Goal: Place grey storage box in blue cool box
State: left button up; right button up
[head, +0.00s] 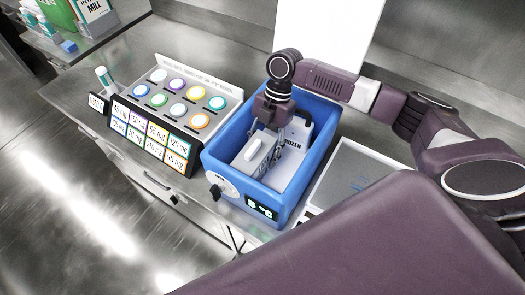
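The blue cool box (212,157) stands open on the steel counter in the middle of the head view. A light grey box with a raised handle (254,151), which looks like the grey storage box, is inside it towards the front left. My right gripper (270,143) reaches down into the cool box, with its fingers at the grey box. I cannot tell whether they grip the handle, as the fingers overlap it and are small in the view. My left gripper is not in view.
A white item marked "FROZEN" (296,136) lies in the cool box, right of the gripper. A rack of coloured round lids (180,95) with label cards stands close left. A small tube (105,78) stands at far left.

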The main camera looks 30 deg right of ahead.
jog(key=o, duration=1.2)
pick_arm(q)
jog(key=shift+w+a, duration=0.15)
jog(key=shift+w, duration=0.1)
pick_arm(e)
jog(key=shift+o, duration=1.1)
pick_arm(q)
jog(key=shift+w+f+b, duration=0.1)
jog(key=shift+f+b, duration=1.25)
pick_arm(e)
jog(key=v, duration=1.2)
jog(key=shift+a, duration=0.1)
